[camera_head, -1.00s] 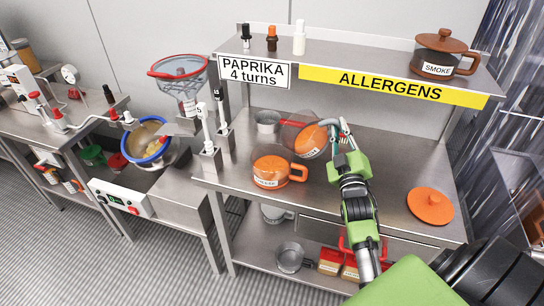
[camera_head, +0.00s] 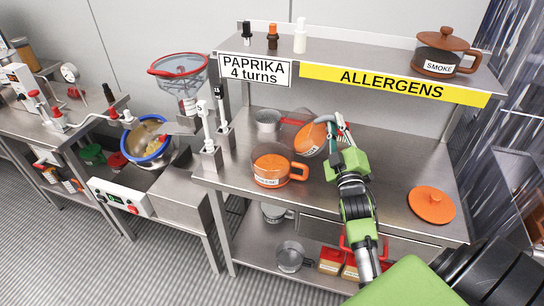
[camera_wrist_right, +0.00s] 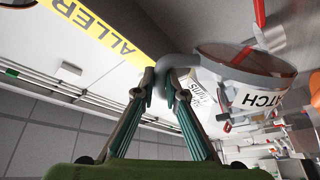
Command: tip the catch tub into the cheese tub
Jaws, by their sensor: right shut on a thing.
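The catch tub (camera_head: 312,139) is a clear tub with a handle, held in the air above the middle shelf and tilted. It shows orange in the head view. Its "CATCH" label and handle show in the wrist view (camera_wrist_right: 249,75). My right gripper (camera_head: 340,132) is shut on its handle, also seen in the wrist view (camera_wrist_right: 166,88). The cheese tub (camera_head: 270,167), a clear tub with orange contents and an orange handle, stands upright on the shelf, left of and below the catch tub. I cannot tell whether anything is falling between them. My left gripper is not in view.
A metal pot (camera_head: 268,120) stands behind the cheese tub. An orange lid (camera_head: 432,204) lies at right on the shelf. The smoke jar (camera_head: 440,55) stands on the top shelf above the allergens sign (camera_head: 395,82). White dispensers (camera_head: 208,128) stand at left.

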